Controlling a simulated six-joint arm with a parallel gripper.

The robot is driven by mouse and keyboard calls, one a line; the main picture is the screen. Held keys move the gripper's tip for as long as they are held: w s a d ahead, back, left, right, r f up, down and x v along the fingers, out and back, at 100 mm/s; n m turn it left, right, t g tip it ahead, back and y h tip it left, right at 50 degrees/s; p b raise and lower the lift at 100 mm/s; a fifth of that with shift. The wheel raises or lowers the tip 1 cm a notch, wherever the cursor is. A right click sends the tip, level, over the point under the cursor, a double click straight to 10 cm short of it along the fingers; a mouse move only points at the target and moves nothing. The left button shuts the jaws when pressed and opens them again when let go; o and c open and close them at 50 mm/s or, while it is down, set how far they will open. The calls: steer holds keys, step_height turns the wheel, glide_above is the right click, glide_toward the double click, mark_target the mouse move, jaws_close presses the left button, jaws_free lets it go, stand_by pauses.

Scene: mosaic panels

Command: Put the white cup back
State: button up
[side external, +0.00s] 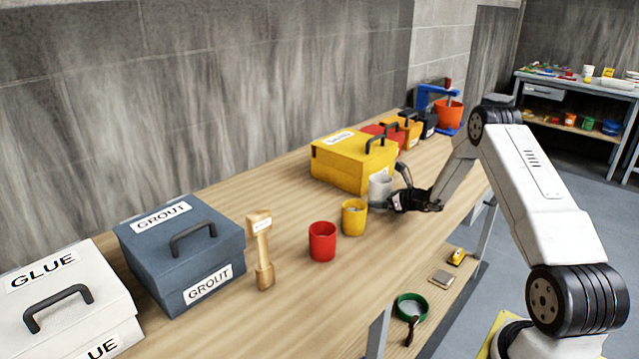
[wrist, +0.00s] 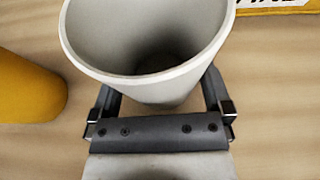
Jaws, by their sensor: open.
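The white cup (side external: 380,187) stands upright on the wooden bench, in front of the yellow box and just right of the yellow cup. In the wrist view the white cup (wrist: 150,85) fills the upper middle, and its inside looks empty. My gripper (side external: 397,200) is low at the bench beside the cup.
The yellow box (side external: 352,162) is close behind the white cup. A grey grout box (side external: 180,250) and white glue box (side external: 65,300) stand at the left end.

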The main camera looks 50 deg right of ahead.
steer(key=v, duration=1.1)
steer(key=shift+s+r, duration=0.1)
steer(key=shift+s, duration=0.2)
